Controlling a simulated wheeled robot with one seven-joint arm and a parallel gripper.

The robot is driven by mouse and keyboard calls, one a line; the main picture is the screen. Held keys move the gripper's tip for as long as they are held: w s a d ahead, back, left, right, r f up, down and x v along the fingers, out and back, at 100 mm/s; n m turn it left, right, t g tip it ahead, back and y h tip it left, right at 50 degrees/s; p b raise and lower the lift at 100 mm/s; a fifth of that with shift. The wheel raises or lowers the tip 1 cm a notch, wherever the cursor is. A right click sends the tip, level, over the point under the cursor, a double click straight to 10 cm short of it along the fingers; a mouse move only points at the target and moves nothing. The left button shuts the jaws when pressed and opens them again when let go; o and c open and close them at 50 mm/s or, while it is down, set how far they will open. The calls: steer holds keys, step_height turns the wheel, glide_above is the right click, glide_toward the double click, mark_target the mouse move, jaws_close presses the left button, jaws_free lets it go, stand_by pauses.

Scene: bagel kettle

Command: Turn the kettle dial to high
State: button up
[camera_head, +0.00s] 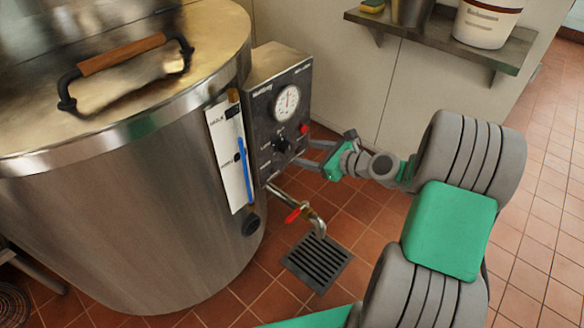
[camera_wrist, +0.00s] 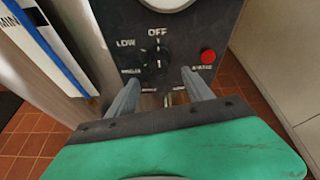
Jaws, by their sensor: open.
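The kettle (camera_head: 150,200) is a large steel drum with a lid, filling the left of the head view. Its dark control box (camera_head: 262,92) is on its right side, with a round gauge on top. The black dial (camera_head: 282,145) sits below the gauge. In the wrist view the dial (camera_wrist: 156,62) lies just beyond my fingertips, with OFF above it and LOW at its upper left. Its pointer mark looks roughly upright. My gripper (camera_head: 312,153) is open in front of the panel, and its two fingers (camera_wrist: 160,78) spread either side below the dial, not visibly touching it.
A red button (camera_wrist: 208,56) is right of the dial. A drain tap with a red handle (camera_head: 293,215) sticks out below the box, above a floor grate (camera_head: 317,262). A blue and white strip (camera_head: 232,155) hangs left of the box. A wall shelf (camera_head: 440,36) holds containers.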

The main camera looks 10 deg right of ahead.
mark_target(290, 148)
steer(key=b+x, duration=0.2)
steer(key=x, duration=0.5)
steer(key=shift+w+a, duration=0.2)
steer(key=shift+w, duration=0.1)
jaws_close()
